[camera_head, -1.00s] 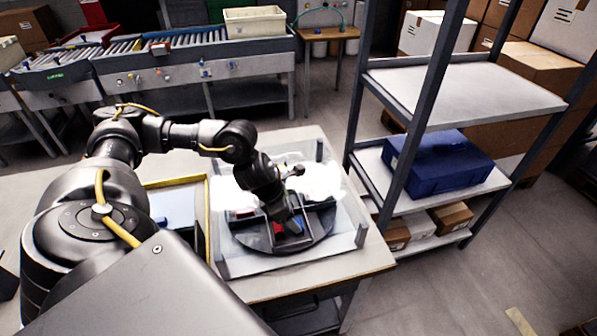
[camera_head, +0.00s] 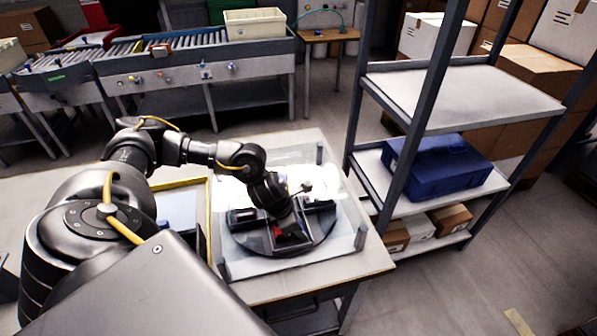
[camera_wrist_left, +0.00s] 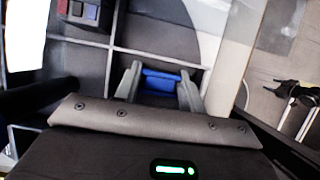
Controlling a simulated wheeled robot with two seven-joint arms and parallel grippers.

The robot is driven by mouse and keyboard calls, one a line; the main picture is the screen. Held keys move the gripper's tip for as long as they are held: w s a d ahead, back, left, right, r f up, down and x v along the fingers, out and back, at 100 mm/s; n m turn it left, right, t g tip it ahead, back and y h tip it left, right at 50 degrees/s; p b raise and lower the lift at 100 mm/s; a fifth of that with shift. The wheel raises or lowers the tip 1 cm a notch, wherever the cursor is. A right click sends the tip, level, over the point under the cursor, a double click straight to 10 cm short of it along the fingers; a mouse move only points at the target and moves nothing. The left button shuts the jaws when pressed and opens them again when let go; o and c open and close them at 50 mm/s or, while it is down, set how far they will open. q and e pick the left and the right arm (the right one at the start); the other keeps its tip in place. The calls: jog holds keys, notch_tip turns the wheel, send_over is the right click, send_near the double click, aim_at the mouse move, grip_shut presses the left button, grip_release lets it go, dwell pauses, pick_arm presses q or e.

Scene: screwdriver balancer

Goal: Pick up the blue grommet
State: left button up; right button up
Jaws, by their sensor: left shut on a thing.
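The blue grommet (camera_wrist_left: 162,80) shows as a small blue piece between my left gripper's fingers in the left wrist view. My left gripper (camera_wrist_left: 161,84) is shut on it, with one grey finger at each side. In the head view my left gripper (camera_head: 303,236) is over the front right part of a dark round divided tray (camera_head: 248,243); the grommet cannot be made out there. The wrist view shows the fingers over a dark compartment bounded by pale dividers. How far the grommet is above the compartment floor I cannot tell. My right gripper is not in view.
Clear low walls with corner posts (camera_head: 360,238) surround the tray. Small red and dark pieces (camera_wrist_left: 83,12) lie in another compartment. A yellow-edged bin (camera_head: 180,209) stands left of the tray. A metal shelf (camera_head: 455,92) with a blue case (camera_head: 440,167) stands to the right.

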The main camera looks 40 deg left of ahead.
pick_arm(q)
jog(key=shift+c, duration=1.1)
jog(key=shift+r, duration=0.15)
jog(key=shift+r, duration=0.25)
notch_tip(320, 180, up, 2)
jog(key=shift+r+b, duration=0.1)
jog(key=shift+b, duration=0.55)
jog(key=s+d+r+p, duration=0.6)
jog(key=s+r+p, duration=0.4)
jog(key=s+p, duration=0.1)
jog(key=shift+s+d, duration=0.25)
jog(key=shift+s, duration=0.45)
